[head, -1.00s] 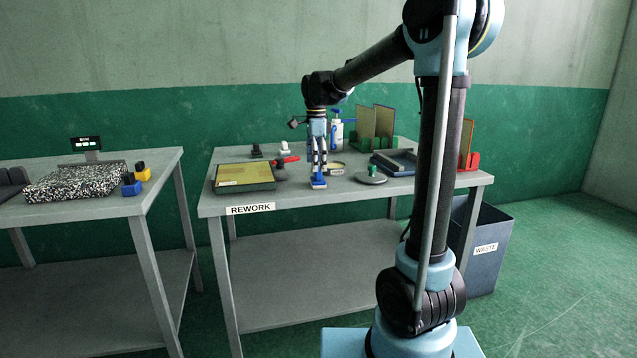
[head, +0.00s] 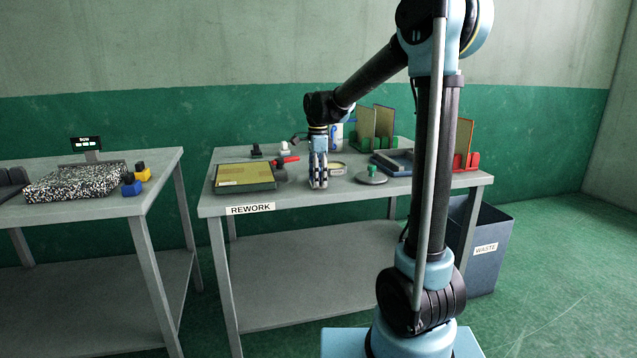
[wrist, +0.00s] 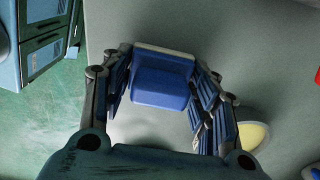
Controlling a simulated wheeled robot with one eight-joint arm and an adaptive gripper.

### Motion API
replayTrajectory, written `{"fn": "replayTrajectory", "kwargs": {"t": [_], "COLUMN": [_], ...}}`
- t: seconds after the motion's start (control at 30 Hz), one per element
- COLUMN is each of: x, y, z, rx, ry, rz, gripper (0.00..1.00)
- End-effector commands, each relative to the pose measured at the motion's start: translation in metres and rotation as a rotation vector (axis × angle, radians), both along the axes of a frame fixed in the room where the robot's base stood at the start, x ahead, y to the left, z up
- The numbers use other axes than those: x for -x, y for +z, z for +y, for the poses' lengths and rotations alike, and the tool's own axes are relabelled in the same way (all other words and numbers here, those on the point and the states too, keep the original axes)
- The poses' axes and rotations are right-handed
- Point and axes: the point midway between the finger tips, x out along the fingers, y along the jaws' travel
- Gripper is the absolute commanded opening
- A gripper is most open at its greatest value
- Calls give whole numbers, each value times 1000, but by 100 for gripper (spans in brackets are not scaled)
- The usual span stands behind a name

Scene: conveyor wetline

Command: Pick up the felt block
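The felt block (wrist: 161,83) is blue with a pale strip along one edge. In the wrist view it lies between the two fingers of my gripper (wrist: 164,65). The fingers are spread on either side of it, with narrow gaps that look like no firm contact. In the head view my gripper (head: 318,184) points straight down at the front of the rework table (head: 300,202), and its fingers hide most or all of the block.
A dark tray with a yellow board (head: 244,176) lies left of my gripper. A round dish (head: 336,168) and a grey disc with a green knob (head: 371,177) are close on the right. Upright boards (head: 384,122) stand behind. A waste bin (head: 482,245) is right of the table.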

Motion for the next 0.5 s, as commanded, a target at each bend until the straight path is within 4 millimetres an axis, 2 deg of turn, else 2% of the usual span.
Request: {"fn": "replayTrajectory", "kwargs": {"t": [0.37, 0.5], "x": [0, 0], "y": [1, 10], "z": [0, 0], "rx": [0, 0], "ry": [0, 0], "rz": [-1, -1], "gripper": [29, 29]}}
